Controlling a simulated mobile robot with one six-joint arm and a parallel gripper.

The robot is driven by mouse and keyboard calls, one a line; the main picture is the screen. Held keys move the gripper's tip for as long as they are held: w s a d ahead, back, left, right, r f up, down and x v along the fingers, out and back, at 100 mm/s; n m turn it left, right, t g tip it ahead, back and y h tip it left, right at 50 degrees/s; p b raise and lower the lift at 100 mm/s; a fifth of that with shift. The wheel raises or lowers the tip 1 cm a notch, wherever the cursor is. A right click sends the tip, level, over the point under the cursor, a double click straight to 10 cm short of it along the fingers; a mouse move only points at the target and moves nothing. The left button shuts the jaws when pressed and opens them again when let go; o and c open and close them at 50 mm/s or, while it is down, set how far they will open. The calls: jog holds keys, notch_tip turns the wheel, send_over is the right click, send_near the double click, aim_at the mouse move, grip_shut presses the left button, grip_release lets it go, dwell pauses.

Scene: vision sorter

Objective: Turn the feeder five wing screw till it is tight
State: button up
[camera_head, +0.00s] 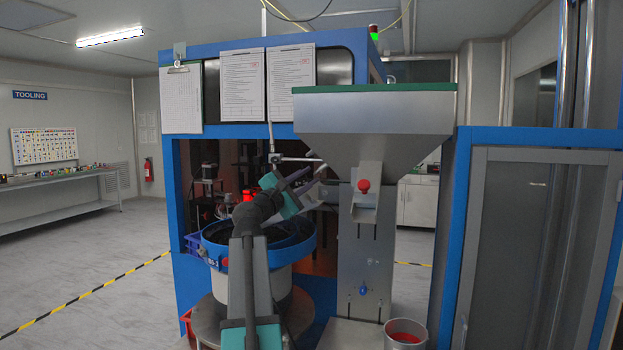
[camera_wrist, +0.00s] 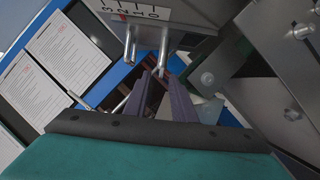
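The feeder is a vibratory bowl with a blue rim (camera_head: 305,247) below a grey hopper (camera_head: 375,112). My gripper (camera_head: 312,178) is raised above the bowl, left of the hopper chute. In the wrist view my gripper (camera_wrist: 154,76) has its two dark fingers apart, with nothing seen held between them. Just beyond the fingertips, two metal prongs (camera_wrist: 163,48) hang below a plate with a number scale (camera_wrist: 140,10); they may be the wing screw, but I cannot tell for certain. Whether the fingertips touch them is unclear. No feeder number five is readable.
A red knob (camera_head: 364,186) sits on the chute and a blue knob (camera_head: 363,290) lower on the hopper stand. A metal cup (camera_head: 405,327) with red contents stands at the bottom. Grey brackets with bolts (camera_wrist: 207,78) crowd the right side of the wrist view.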

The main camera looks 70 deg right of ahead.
jog(key=b+v, duration=0.1)
jog(key=v, duration=0.9)
jog(key=shift+b, duration=0.35)
jog(key=shift+w+a+r, duration=0.1)
